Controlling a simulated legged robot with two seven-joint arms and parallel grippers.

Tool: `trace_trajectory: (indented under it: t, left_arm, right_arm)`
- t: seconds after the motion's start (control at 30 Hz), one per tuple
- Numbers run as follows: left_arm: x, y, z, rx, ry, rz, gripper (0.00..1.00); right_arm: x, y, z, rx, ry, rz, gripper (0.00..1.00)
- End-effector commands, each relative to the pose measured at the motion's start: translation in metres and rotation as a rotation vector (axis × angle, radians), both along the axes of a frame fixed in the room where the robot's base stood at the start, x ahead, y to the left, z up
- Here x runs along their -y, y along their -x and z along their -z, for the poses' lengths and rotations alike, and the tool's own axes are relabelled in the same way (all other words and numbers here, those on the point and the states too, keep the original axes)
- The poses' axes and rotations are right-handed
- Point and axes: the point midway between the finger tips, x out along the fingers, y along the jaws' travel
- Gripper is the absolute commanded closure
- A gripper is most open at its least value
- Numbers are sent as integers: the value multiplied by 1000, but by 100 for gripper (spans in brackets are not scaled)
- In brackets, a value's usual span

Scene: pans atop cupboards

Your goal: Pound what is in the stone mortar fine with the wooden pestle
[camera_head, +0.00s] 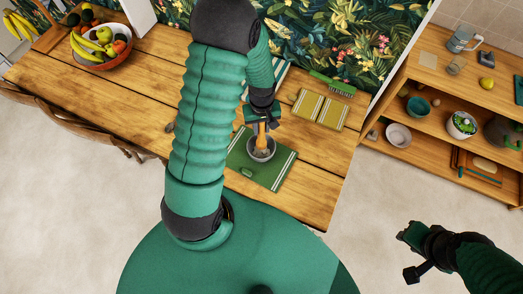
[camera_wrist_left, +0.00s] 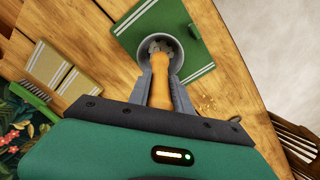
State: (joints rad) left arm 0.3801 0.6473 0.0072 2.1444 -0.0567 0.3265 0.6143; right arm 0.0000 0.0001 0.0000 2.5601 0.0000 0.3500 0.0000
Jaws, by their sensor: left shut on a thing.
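The stone mortar (camera_head: 262,155), a small grey bowl, stands on a green cloth with white stripes (camera_head: 277,178) on the wooden table. The wooden pestle (camera_head: 262,137) is orange-brown and upright, its lower end inside the mortar. My left gripper (camera_head: 263,117) is shut on the pestle above the mortar. In the left wrist view its fingers flank the pestle (camera_wrist_left: 160,85), which reaches into the mortar (camera_wrist_left: 172,46). Greyish bits show in the mortar, but their fineness cannot be told. My right gripper (camera_head: 410,256) hangs over the floor, its jaws apart and empty.
A fruit bowl (camera_head: 101,58) stands at the table's far left. Yellow striped cloths (camera_head: 320,109) and a green brush (camera_head: 331,84) lie behind the mortar. Shelves with bowls (camera_head: 445,100) stand at right. Chairs (camera_head: 95,131) line the near left edge.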

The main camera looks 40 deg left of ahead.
Motion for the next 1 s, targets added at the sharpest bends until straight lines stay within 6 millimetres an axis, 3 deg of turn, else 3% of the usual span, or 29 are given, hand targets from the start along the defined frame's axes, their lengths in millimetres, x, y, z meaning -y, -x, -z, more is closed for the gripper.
trace_trajectory:
  t: [0.03,0.5,1.0]
  left_arm:
    - [0,0,-13,1,-1,0,100]
    - [0,0,-67,0,0,-1,100]
    - [0,0,-66,0,0,-1,100]
  right_arm:
    - [0,0,-12,0,0,0,70]
    - [0,0,-60,0,0,0,70]
    - [0,0,-58,0,0,0,70]
